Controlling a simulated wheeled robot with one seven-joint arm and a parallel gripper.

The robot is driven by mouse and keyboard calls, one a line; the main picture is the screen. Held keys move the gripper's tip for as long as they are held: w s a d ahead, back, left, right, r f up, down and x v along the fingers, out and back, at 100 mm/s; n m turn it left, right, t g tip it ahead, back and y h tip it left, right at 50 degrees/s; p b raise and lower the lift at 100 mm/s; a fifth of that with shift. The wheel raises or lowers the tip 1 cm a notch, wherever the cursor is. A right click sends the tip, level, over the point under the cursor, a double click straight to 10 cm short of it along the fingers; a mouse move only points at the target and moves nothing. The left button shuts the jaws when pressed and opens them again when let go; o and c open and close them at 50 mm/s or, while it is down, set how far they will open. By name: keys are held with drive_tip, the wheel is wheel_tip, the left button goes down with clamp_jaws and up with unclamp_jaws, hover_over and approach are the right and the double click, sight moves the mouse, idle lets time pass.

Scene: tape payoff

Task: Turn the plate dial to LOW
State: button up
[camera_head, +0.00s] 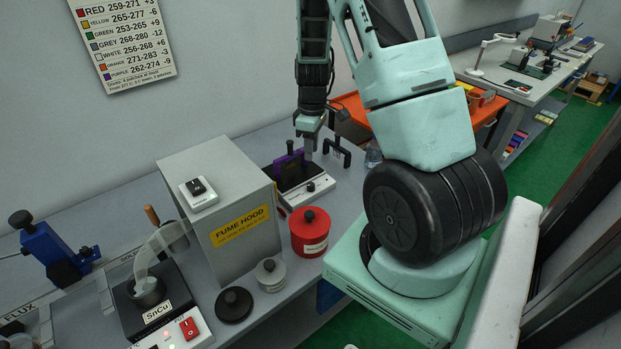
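A low device with a white front panel (319,194) and a dark top stands on the bench, right of the fume hood box. A small black knob (311,187) sits on its front panel; I take this for the plate dial. The dial's markings are too small to read, so I cannot tell its setting. My gripper (309,153) points down over the device, above and behind the knob and apart from it in the picture. Its fingers are too small and dark to tell whether they are open or shut. A purple piece (289,166) stands upright on the device, left of my gripper.
The grey fume hood box (233,254), with a switch (198,190) on top, stands left of the device. A red canister (310,234), a grey pot (270,274) and a black lid (234,305) stand in front. A black stand (337,149) is close right of my gripper.

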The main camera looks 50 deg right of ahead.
sight(310, 184)
drive_tip(key=f, duration=0.3)
drive_tip(key=f+p, duration=0.1)
drive_tip(key=f, duration=0.3)
drive_tip(key=f+p, duration=0.1)
drive_tip(key=f, duration=0.3)
drive_tip(key=shift+a+f, duration=0.25)
drive_tip(key=shift+a, duration=0.05)
clamp_jaws()
